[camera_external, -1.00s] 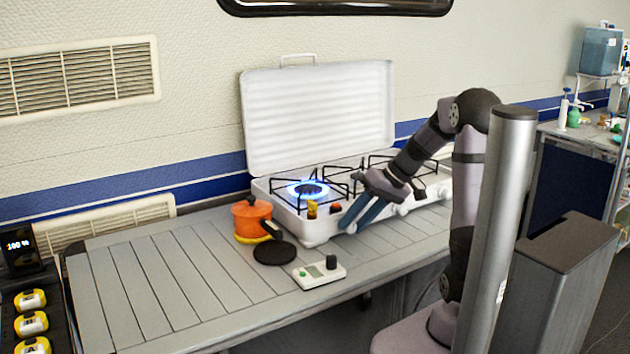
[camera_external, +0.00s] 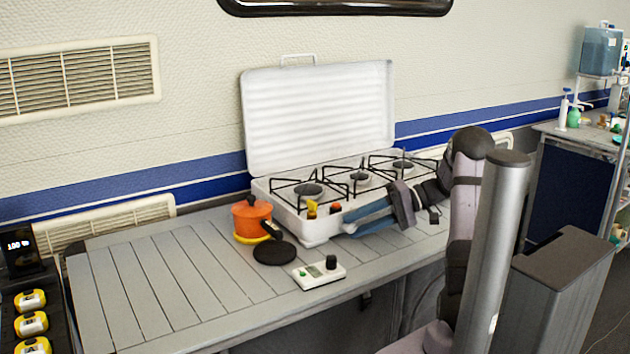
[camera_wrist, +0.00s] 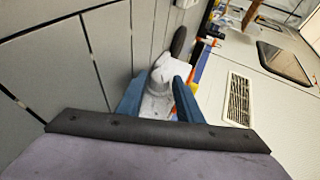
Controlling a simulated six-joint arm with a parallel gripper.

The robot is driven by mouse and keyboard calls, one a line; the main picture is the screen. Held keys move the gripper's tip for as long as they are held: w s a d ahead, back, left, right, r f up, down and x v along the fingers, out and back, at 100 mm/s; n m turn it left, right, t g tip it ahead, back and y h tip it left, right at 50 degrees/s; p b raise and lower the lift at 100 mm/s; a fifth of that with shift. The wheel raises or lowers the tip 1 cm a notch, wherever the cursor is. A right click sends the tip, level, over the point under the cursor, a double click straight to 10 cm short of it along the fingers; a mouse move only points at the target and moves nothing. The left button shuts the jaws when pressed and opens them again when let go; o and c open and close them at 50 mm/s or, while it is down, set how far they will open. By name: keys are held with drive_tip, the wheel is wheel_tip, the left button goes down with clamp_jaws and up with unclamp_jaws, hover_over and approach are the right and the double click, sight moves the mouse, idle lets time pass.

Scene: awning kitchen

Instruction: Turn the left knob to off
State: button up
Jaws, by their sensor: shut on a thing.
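The white camping stove (camera_external: 315,231) stands on the slatted counter with its lid open. Its left burner (camera_external: 308,189) shows no flame. My gripper (camera_external: 346,222) reaches in from the right, low and nearly level, with its blue fingers at the stove's front left.
An orange pot (camera_external: 251,218) stands left of the stove. A black disc (camera_external: 274,253) and a small white device with a black dial (camera_external: 319,275) lie in front. The counter's left part (camera_external: 150,280) is clear.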

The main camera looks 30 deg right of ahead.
idle(0.4)
drive_tip(key=o, duration=0.9)
drive_tip(key=shift+s, duration=0.1)
drive_tip(key=shift+c, duration=0.2)
drive_tip(key=shift+a, duration=0.1)
drive_tip(key=h+p, duration=0.1)
drive_tip(key=r+n+h+p, duration=0.1)
drive_tip(key=h, duration=0.1)
drive_tip(key=shift+a+g, duration=0.2)
drive_tip(key=shift+g, duration=0.1)
drive_tip(key=h+p, duration=0.2)
drive_tip(key=h, duration=0.1)
drive_tip(key=shift+a+r+n+p, duration=0.25)
drive_tip(key=shift+n+p, duration=0.05)
drive_tip(key=shift+p, duration=0.1)
drive_tip(key=h+p, duration=0.1)
drive_tip(key=p, duration=0.1)
drive_tip(key=h+p, duration=0.2)
drive_tip(key=a+n+h+p, duration=0.1)
drive_tip(key=p, duration=0.1)
drive_tip(key=shift+r+g, duration=0.25)
drive_tip(key=shift+g, duration=0.05)
drive_tip(key=h+p, duration=0.1)
drive_tip(key=p, duration=0.1)
drive_tip(key=h+p, duration=0.1)
drive_tip(key=shift+f+h+p, duration=0.2)
drive_tip(key=shift+h+p, duration=0.1)
drive_tip(key=shift+p, duration=0.1)
drive_tip(key=v, duration=0.7)
